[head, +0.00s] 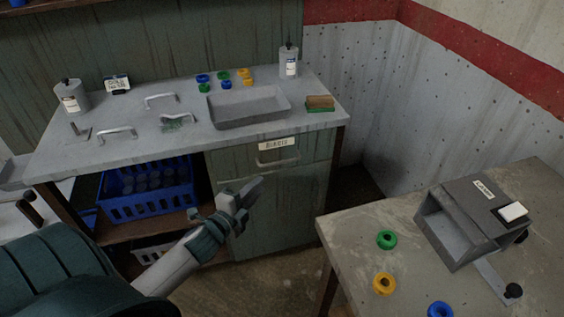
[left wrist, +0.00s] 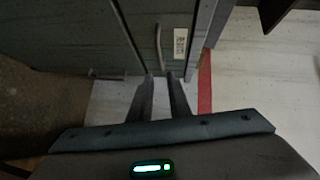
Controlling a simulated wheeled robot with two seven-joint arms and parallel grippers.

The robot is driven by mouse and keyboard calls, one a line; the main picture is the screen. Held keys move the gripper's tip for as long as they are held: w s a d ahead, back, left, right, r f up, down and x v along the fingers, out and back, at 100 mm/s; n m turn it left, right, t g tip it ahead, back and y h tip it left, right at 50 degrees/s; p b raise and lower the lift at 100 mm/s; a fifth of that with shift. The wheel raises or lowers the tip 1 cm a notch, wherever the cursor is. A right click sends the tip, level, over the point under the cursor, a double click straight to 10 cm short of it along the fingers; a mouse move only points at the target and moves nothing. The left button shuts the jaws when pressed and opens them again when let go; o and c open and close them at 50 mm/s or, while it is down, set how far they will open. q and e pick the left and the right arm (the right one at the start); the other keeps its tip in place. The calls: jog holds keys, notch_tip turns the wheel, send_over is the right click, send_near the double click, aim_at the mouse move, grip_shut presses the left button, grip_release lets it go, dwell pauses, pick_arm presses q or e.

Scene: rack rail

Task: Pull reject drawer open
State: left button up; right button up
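The reject drawer (head: 240,163) is the green front below the counter, with a label plate (head: 279,143) and a grey bar handle (head: 277,163). It looks shut, with its front level with the cabinet. My left gripper (head: 254,188) is in front of the cabinet, lower and to the left of the handle in the head view. In the left wrist view the two fingers (left wrist: 160,77) are apart with nothing between them. The drawer handle (left wrist: 159,48) shows just beyond the fingertips, next to the label (left wrist: 180,43). I see no contact. My right gripper is not in view.
The counter (head: 330,115) above holds a sink tray (head: 250,107), bottles, coloured rings and loose handles. A blue crate (head: 150,205) sits on the shelf at left. A side table (head: 350,235) with a grey box (head: 455,245) and rings stands at right. Floor before the drawer is clear.

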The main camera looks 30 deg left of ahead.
aim_at(281, 163)
pick_arm(q)
jog(key=w, duration=0.5)
jog(key=w+f, duration=0.1)
jog(key=w, duration=0.4)
jog(key=w+a+f+p, duration=0.1)
jog(key=w, duration=0.4)
jog(key=shift+w+f, duration=0.15)
jog(key=shift+w, duration=0.15)
jog(key=shift+c, duration=0.7)
grip_shut()
